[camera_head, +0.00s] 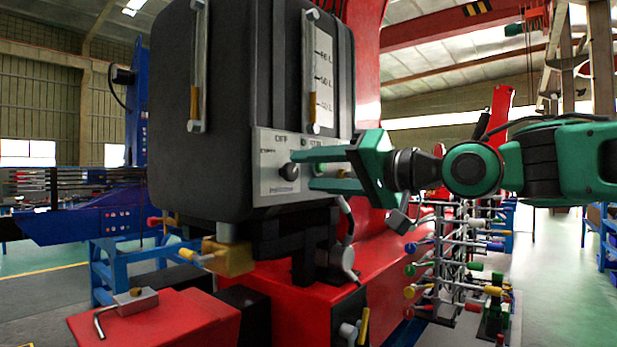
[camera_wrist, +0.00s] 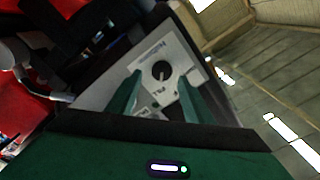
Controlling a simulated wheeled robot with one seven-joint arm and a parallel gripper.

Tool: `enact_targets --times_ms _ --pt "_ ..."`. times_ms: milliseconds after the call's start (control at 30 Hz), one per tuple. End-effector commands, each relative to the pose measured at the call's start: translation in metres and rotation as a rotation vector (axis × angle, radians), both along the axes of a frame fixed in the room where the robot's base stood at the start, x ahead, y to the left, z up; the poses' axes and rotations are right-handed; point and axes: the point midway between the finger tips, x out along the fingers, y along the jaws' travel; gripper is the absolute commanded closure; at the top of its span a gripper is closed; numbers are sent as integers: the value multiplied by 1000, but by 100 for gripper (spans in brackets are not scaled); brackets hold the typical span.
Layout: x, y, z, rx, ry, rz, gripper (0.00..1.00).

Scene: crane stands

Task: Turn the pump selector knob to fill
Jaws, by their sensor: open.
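The pump selector knob (camera_head: 289,170) is a small dark round knob on a light grey panel (camera_head: 268,186) low on the front of a black tank. In the wrist view the knob (camera_wrist: 161,70) lies ahead, between the lines of the two fingers. My green gripper (camera_head: 303,170) comes in from the right with its fingers spread and its tips close to the panel. Nothing is held between the fingers. Contact with the knob cannot be told. Panel lettering is small and partly hidden by the fingers; which mark the knob points to is unclear.
A red base (camera_head: 390,262) is below. A yellow-brass block (camera_head: 228,257) with a lever stands out at lower left. A rack of valve levers with coloured knobs (camera_head: 445,265) stands below my arm.

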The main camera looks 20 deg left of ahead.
Motion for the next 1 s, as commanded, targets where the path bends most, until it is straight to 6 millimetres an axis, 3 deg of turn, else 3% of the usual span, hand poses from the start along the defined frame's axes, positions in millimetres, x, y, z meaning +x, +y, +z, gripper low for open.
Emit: enact_targets --times_ms 200,433,1000 --pt "-15 -40 0 1 -1 -3 53" --pt "-27 -68 0 2 0 -3 53" --pt "-30 -75 0 1 1 -1 53"
